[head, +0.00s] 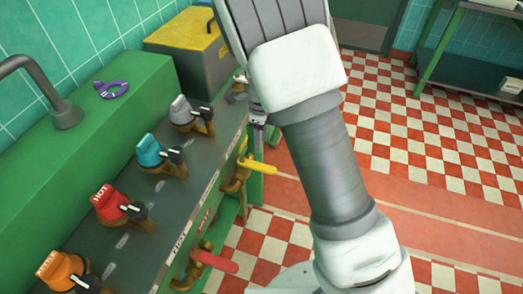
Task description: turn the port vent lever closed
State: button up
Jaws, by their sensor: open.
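I cannot tell from the labels which handle is the port vent lever. A yellow lever (258,165) on a brass valve sticks out from the bench front, pointing right. A red lever (214,261) on another brass valve sits lower and nearer, also pointing right. My arm crosses the middle of the view. My gripper (258,119) shows only as a small dark part at the left edge of my white wrist, above the yellow lever and apart from it. Its fingertips are mostly hidden, and I see nothing held.
Several capped valves line the bench top, including orange (63,270), red marked HOT (118,204), teal (157,152) and grey (189,114). A yellow-lidded box (190,45) stands behind. A dark tap (45,90) rises at left. Checkered floor (430,140) lies open at right.

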notch_tip(320, 180, up, 6)
jog(key=shift+p, duration=0.4)
jog(key=shift+r, duration=0.1)
jog(key=s+d+r+n+t+y+p, duration=0.1)
jog(key=s+d+r+n, duration=0.35)
jog(key=r, duration=0.35)
jog(key=s+d+r+n+t+y+p, duration=0.1)
jog(key=s+d+r+n, duration=0.2)
jog(key=s+r+n, duration=0.45)
jog(key=s+d+r+n+t+h+p, duration=0.2)
jog(key=s+d+r+n+t, duration=0.1)
jog(key=s+d+r+n, duration=0.3)
jog(key=shift+s+r+n+t, duration=0.3)
jog(key=shift+s+r+n, duration=0.95)
jog(key=shift+s+n, duration=1.2)
jog(key=shift+s+m, duration=0.35)
